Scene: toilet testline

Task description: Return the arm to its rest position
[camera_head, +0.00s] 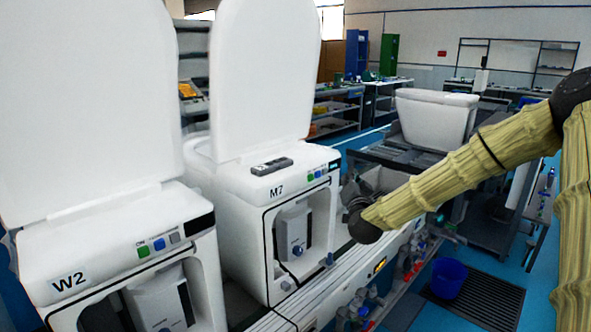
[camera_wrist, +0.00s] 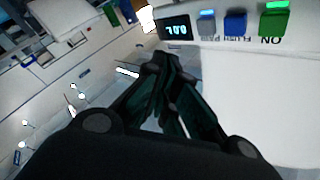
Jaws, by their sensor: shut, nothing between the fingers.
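My arm, in a tan cover, reaches in from the right of the head view and ends in dark joints beside the machine marked M7 (camera_head: 240,200). My gripper (camera_wrist: 163,62) shows in the wrist view with its dark fingers drawn together at the tips and nothing held. In the head view its dark end is small and partly hidden, just right of M7's front. The wrist view shows a white panel with a display (camera_wrist: 175,28), a blue button (camera_wrist: 235,22) and a green button (camera_wrist: 274,20), upside down. The fingertips are below the display; whether they touch the panel I cannot tell.
The machine marked W2 (camera_head: 150,265) stands at left, its tall white lid (camera_head: 85,110) raised, as is M7's lid (camera_head: 265,75). A small dark device (camera_head: 271,166) lies on M7. A white tank (camera_head: 436,117) stands behind my arm. A blue bucket (camera_head: 449,278) sits at lower right.

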